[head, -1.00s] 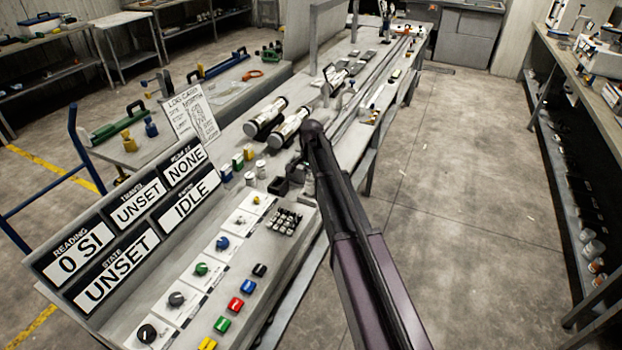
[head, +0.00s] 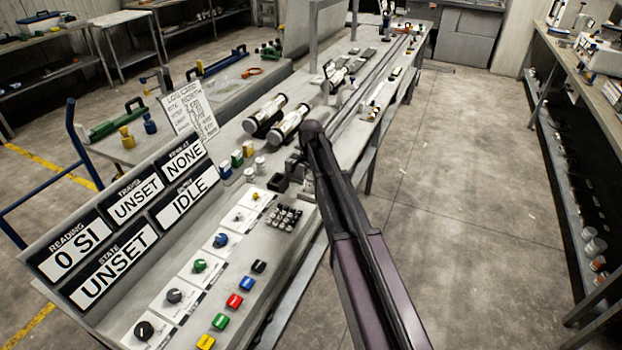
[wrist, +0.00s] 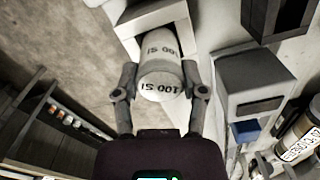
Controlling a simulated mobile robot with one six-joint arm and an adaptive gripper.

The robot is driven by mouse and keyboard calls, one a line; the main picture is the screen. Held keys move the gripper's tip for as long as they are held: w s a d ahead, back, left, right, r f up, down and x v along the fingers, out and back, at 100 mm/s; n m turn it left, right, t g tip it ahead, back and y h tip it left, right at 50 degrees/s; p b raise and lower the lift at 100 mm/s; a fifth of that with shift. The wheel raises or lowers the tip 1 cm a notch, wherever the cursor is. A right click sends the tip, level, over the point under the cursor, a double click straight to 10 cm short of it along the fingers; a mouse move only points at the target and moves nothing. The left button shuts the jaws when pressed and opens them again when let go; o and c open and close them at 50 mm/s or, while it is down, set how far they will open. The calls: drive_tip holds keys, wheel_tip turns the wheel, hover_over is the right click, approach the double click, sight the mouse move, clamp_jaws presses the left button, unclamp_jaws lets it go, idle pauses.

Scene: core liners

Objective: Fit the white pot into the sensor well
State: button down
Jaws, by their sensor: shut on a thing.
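In the wrist view, my gripper (wrist: 160,78) is shut on a white pot (wrist: 162,88) marked "100 SI", with one finger on each side of it. The pot's far end reaches toward a pale grey U-shaped block (wrist: 150,14), which may be the sensor well. I cannot tell whether the pot is inside it or only in front of it. In the head view, my arm's dark links hide most of my gripper and the pot. A small black open box (head: 278,183) stands on the bench just left of them.
The sloped panel (head: 130,215) reads "0 SI", "UNSET", "NONE" and "IDLE". Knobs, coloured buttons and a keypad (head: 284,217) lie in front of my arm. Small coloured and white pots (head: 260,165) stand left of the black box. Metal cylinders (head: 290,125) lie behind.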

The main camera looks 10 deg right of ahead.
sight(311, 176)
drive_tip(key=shift+f+b, duration=0.95)
drive_tip(key=shift+f, duration=0.05)
drive_tip(key=shift+c, duration=0.4)
unclamp_jaws()
drive_tip(key=shift+r, duration=0.25)
wheel_tip(311, 176, up, 10)
drive_tip(key=p, duration=1)
drive_tip(key=shift+f, duration=0.25)
idle(0.6)
drive_tip(key=s+n, duration=1)
drive_tip(key=s, duration=1.9)
drive_tip(key=shift+d+n, duration=0.2)
drive_tip(key=shift+n, duration=0.1)
